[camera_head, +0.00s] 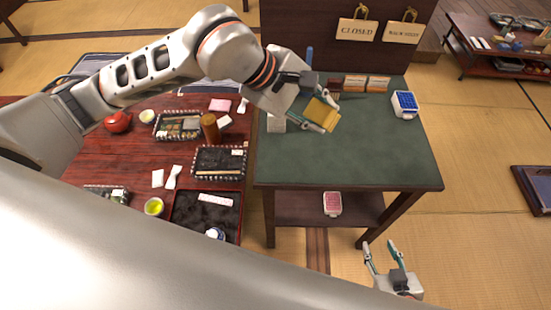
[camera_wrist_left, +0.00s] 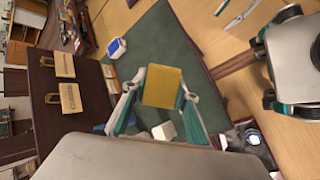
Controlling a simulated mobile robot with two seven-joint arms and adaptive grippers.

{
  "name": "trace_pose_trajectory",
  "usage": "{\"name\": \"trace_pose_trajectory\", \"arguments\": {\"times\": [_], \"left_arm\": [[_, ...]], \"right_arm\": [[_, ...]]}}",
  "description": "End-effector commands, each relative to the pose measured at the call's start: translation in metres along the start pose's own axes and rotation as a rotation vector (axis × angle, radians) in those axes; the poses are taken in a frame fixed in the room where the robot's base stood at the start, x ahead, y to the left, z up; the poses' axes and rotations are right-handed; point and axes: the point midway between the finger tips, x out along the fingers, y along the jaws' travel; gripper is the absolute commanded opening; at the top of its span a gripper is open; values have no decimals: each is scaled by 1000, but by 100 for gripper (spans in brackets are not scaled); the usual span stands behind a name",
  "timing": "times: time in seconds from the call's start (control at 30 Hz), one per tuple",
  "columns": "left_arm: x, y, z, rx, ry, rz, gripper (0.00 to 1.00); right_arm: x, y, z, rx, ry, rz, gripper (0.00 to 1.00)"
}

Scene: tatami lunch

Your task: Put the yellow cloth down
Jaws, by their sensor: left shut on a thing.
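The yellow cloth (camera_head: 322,115) is a small folded square over the green-topped table (camera_head: 380,150) in the head view. It also shows in the wrist view (camera_wrist_left: 163,87), between the teal-padded fingers of my left gripper (camera_wrist_left: 160,98). My left gripper (camera_head: 318,117) is shut on the cloth. The cloth appears to be above the green top; the exact gap cannot be told. My right gripper (camera_head: 383,250) is open and empty in front of the table, low at the right.
A blue-and-white box (camera_head: 404,104) stands at the table's right. Small wooden signs (camera_head: 366,84) stand at its back edge, before a dark panel with hanging signs. A white block (camera_head: 276,123) sits at left. The middle and front are clear. A red lunch table (camera_head: 135,150) adjoins left.

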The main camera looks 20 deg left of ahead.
Motion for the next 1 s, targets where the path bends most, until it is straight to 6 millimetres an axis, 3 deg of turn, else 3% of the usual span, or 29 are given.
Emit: {"name": "trace_pose_trajectory", "arguments": {"times": [0.17,0.4,0.5,0.7,1.0], "left_arm": [[-2,-1,-5,-171,68,-142,11],[-36,-12,-56,-641,189,-312,11],[-49,-13,-70,-757,207,-323,11],[-60,-13,-79,-842,217,-324,11],[-59,-14,-80,-843,217,-324,11]], "right_arm": [[-2,1,-3,-1,1,0,40],[-4,2,-8,-3,3,1,40],[-5,2,-8,-3,3,1,40],[-5,2,-9,-3,3,1,40],[-5,2,-9,-3,3,1,40]]}}
